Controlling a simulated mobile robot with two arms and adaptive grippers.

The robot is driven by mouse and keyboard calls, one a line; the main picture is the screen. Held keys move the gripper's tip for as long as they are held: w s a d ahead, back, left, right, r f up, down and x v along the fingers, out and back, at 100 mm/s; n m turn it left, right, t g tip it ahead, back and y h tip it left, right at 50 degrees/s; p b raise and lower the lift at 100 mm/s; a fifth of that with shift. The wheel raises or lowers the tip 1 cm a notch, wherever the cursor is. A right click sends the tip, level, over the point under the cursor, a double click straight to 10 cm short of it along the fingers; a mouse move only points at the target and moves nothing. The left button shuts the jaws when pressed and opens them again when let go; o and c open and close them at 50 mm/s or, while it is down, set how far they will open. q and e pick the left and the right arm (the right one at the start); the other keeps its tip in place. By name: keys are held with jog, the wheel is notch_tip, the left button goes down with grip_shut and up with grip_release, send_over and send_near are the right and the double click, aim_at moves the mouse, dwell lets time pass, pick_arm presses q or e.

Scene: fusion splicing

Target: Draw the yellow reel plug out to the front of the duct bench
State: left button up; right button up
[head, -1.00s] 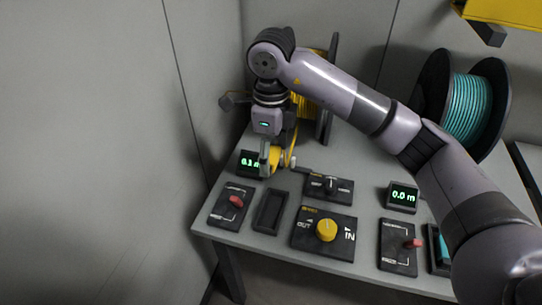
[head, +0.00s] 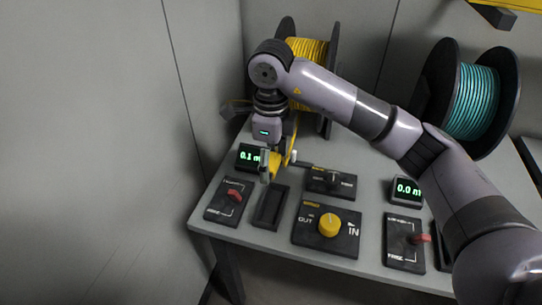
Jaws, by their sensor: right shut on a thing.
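The yellow reel plug (head: 279,166) is at the left of the duct bench (head: 222,231), in my right gripper (head: 270,170). The gripper points down and is shut on the plug, hiding part of it. It is just behind an empty dark slotted holder (head: 270,207). The yellow reel (head: 309,48) stands at the back, partly hidden by my right arm. My left gripper is not in view.
A display (head: 249,157) reads about 0.1 m; another (head: 407,190) reads 0.0 m. A yellow knob panel (head: 344,246), a small switch panel (head: 331,181) and red lever panels (head: 229,208) line the front. A teal reel (head: 475,100) stands back right.

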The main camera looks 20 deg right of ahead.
notch_tip(320, 180, down, 3)
jog(key=shift+f+b, duration=0.15)
jog(key=shift+b, duration=0.8)
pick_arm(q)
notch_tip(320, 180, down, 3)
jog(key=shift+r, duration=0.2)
pick_arm(e)
jog(key=shift+s+d, duration=0.1)
jog(key=shift+d, duration=0.05)
pick_arm(q)
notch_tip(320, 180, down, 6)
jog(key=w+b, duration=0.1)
jog(key=b, duration=0.5)
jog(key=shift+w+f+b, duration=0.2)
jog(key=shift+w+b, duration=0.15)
jog(key=shift+b, duration=0.05)
pick_arm(e)
jog(key=s+d+n, duration=0.5)
jog(key=d+n, duration=0.3)
jog(key=n, duration=0.4)
jog(key=shift+s, duration=0.25)
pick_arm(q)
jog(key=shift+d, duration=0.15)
